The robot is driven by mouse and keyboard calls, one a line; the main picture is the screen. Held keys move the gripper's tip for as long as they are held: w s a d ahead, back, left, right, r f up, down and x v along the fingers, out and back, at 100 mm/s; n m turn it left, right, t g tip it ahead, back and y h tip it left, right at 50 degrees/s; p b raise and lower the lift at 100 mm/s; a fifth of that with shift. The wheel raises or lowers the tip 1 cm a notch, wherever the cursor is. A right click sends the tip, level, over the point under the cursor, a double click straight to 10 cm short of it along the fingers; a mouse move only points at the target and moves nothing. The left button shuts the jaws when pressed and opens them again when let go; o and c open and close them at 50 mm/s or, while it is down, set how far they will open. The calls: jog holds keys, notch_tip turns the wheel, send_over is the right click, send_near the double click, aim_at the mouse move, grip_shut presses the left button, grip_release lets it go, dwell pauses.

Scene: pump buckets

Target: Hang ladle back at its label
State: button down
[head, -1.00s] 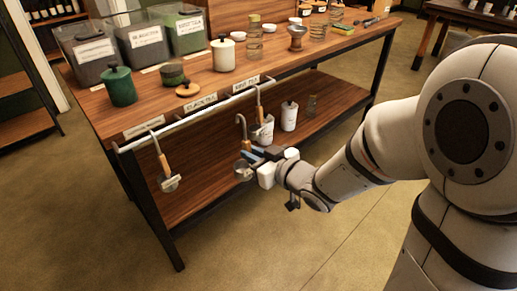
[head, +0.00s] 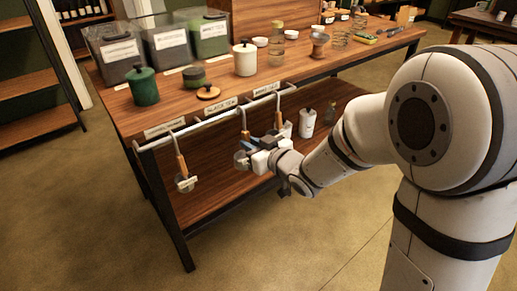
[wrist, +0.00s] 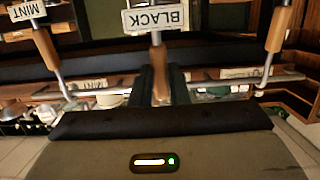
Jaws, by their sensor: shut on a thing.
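My gripper (head: 254,147) is shut on the wooden handle of a ladle. In the wrist view the handle (wrist: 160,78) stands between the fingers, with a tag reading BLACK (wrist: 156,19) on the ladle. In the head view its metal hook (head: 243,115) reaches up to the rail (head: 215,117) beside the BLACK TEA label (head: 220,106). I cannot tell whether the hook rests on the rail. The bowl (head: 241,160) hangs beside the gripper, partly hidden. The wrist view is upside down.
One ladle (head: 182,165) hangs on the rail to the left, another (head: 279,110) to the right near the MINT TEA label (head: 266,89). Jars and bins crowd the tabletop (head: 220,92). A white bottle (head: 307,123) stands on the lower shelf. Floor in front is clear.

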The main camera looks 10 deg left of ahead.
jog(key=x, duration=0.6)
jog(key=shift+r, duration=0.3)
jog(key=shift+f+b, duration=1)
jog(key=shift+f, duration=0.1)
jog(key=c, duration=1.3)
grip_release()
